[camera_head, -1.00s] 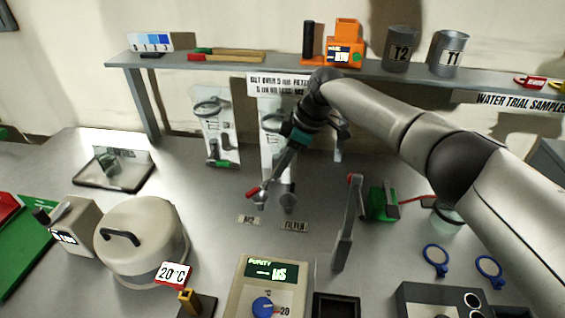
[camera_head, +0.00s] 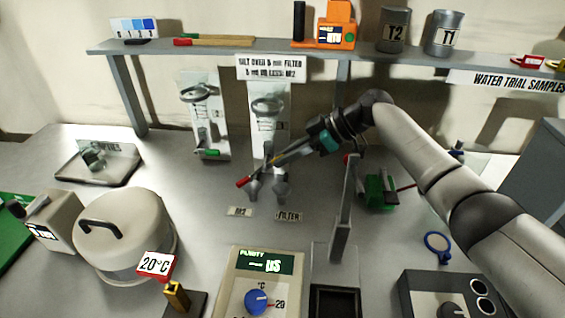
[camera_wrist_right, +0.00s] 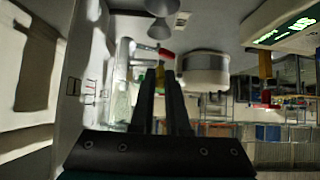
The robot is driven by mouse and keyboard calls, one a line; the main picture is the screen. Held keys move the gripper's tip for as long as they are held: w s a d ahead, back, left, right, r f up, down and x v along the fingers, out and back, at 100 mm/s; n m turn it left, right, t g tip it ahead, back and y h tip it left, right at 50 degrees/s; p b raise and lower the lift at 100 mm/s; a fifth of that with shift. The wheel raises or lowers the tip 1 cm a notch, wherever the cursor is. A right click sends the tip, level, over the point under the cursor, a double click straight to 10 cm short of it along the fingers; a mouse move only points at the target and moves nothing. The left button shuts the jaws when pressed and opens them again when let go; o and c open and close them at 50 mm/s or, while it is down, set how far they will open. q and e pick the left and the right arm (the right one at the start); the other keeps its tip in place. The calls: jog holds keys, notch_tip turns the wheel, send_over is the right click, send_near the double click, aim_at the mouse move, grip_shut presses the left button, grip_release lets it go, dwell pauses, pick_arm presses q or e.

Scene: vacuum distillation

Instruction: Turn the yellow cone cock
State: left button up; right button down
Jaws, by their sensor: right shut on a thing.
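The yellow cone cock (camera_wrist_right: 160,74) shows between my right fingertips in the right wrist view; only a small yellow part is visible. In the head view it is a small yellow spot (camera_head: 271,164) at the lower part of the white filter panel (camera_head: 269,97). My right gripper (camera_head: 281,158) reaches in from the right in front of that panel. In the wrist view the gripper (camera_wrist_right: 160,82) is shut on the yellow cock. My left gripper is out of view.
A second white panel (camera_head: 204,110) with a green handle stands to the left. A grey upright lever (camera_head: 343,210) and a green device (camera_head: 377,191) stand to the right. A purity meter (camera_head: 262,285) and a lidded pot (camera_head: 122,235) are in front. A shelf (camera_head: 215,46) runs behind.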

jog(key=shift+d+f+y+b, duration=0.15)
jog(key=shift+f+y+b, duration=0.1)
jog(key=shift+y+b, duration=0.6)
jog(key=c, duration=0.9)
grip_release()
jog(key=v, duration=1.5)
jog(key=shift+s+r, duration=0.2)
jog(key=shift+r, duration=0.05)
